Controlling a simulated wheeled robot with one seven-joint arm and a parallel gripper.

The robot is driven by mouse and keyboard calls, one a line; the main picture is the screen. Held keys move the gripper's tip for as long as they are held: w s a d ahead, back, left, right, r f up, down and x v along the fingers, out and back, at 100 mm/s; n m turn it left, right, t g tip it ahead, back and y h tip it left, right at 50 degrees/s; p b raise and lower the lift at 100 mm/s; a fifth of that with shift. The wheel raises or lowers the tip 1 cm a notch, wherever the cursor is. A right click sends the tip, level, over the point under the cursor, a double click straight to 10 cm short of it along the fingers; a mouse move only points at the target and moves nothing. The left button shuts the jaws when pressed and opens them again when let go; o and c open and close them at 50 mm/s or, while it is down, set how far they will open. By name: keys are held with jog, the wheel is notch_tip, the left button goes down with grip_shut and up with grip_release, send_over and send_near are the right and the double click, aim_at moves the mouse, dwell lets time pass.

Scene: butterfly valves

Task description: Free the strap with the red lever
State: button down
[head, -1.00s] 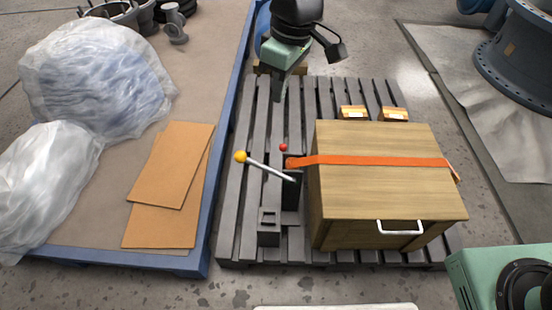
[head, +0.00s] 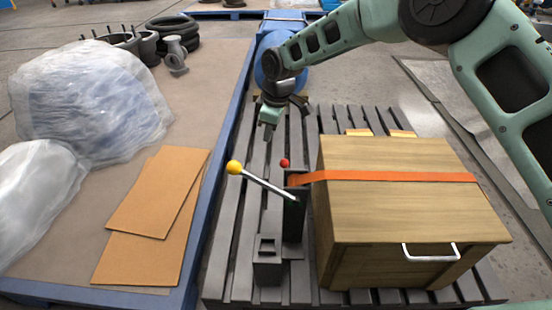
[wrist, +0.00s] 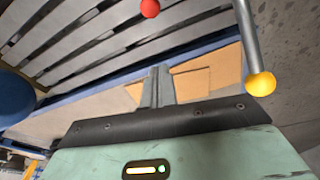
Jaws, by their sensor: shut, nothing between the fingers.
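A wooden crate (head: 410,215) on a slatted grey pallet has an orange strap (head: 390,176) across its top. The strap runs to a dark upright bracket (head: 293,215) at the crate's left side. A small red knob (head: 285,163) shows at the bracket's top; its lever is mostly hidden. A long metal lever with a yellow knob (head: 234,167) leans out to the left. My gripper (head: 268,127) is shut and empty, beyond and a little left of the red knob, apart from it. The wrist view shows the red knob (wrist: 150,8), yellow knob (wrist: 262,84) and shut fingers (wrist: 158,87).
A blue-edged platform on the left holds cardboard sheets (head: 155,210) and plastic-wrapped bundles (head: 90,100). A square grey socket block (head: 267,262) stands before the bracket. The crate has a white handle (head: 430,252). Pallet slats behind the bracket are bare.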

jog(key=shift+f, duration=0.1)
notch_tip(320, 180, down, 10)
jog(key=a+b, duration=0.2)
jog(key=b, duration=0.2)
jog(key=d, duration=0.2)
jog(key=d+r+b, duration=0.1)
jog(key=d, duration=0.1)
jog(key=shift+s, duration=0.15)
jog(key=shift+d, duration=0.1)
